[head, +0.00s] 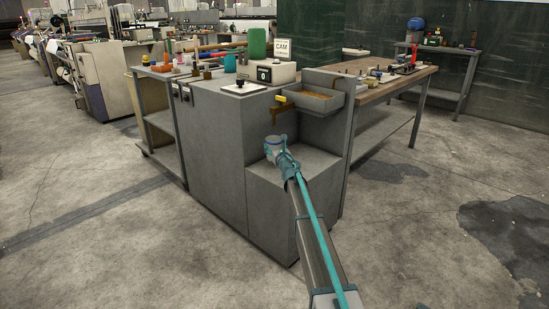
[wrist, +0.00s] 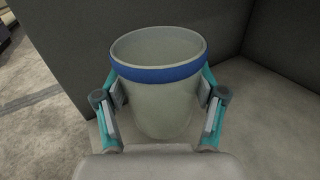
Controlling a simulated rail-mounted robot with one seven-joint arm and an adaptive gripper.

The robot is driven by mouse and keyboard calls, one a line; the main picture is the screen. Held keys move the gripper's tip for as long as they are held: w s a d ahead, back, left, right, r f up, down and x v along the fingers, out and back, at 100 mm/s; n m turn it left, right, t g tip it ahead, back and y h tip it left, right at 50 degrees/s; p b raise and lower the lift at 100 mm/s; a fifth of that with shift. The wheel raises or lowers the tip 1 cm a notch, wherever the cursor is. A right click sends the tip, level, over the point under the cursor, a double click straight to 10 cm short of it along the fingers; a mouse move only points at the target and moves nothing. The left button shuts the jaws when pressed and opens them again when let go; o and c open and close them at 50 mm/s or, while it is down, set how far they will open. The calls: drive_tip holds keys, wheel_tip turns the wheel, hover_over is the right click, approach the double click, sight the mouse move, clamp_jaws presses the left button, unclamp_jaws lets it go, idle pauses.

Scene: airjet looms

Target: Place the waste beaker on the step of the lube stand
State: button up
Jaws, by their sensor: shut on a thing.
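The waste beaker (wrist: 158,105) is a pale grey-white cup with a blue band below its rim. It is upright in the wrist view and looks empty inside. My gripper (wrist: 160,100) is shut on it, with one finger pad on each side. In the head view my gripper (head: 280,158) holds the beaker (head: 273,142) at the step (head: 305,172) of the grey lube stand (head: 215,140). I cannot tell whether the beaker's base touches the step, as its bottom is hidden by my gripper.
The stand's walls rise behind and beside the step. A grey tray (head: 318,101) with brown contents juts out above the step at the right. A wooden-topped workbench (head: 370,88) stands to the right. A green container (head: 257,42) and a CAM sign (head: 283,48) are on top.

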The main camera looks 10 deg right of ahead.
drive_tip(key=shift+w+f+b, duration=0.15)
drive_tip(key=shift+f+b, duration=0.4)
drive_tip(key=shift+f, duration=0.4)
drive_tip(key=shift+w+f+b, duration=0.15)
drive_tip(key=shift+f+b, duration=0.4)
drive_tip(key=shift+f, duration=0.35)
drive_tip(key=shift+f, duration=0.15)
drive_tip(key=o, duration=1.3)
drive_tip(key=shift+s+r, duration=0.1)
drive_tip(key=shift+r, duration=0.15)
drive_tip(key=s, duration=0.4)
drive_tip(key=s+d+p, duration=0.1)
drive_tip(key=s, duration=0.3)
drive_tip(key=s+p, duration=0.1)
drive_tip(key=s, duration=0.2)
drive_tip(key=shift+s+d+f, duration=0.1)
drive_tip(key=shift+s+d, duration=0.3)
drive_tip(key=shift+a, duration=0.1)
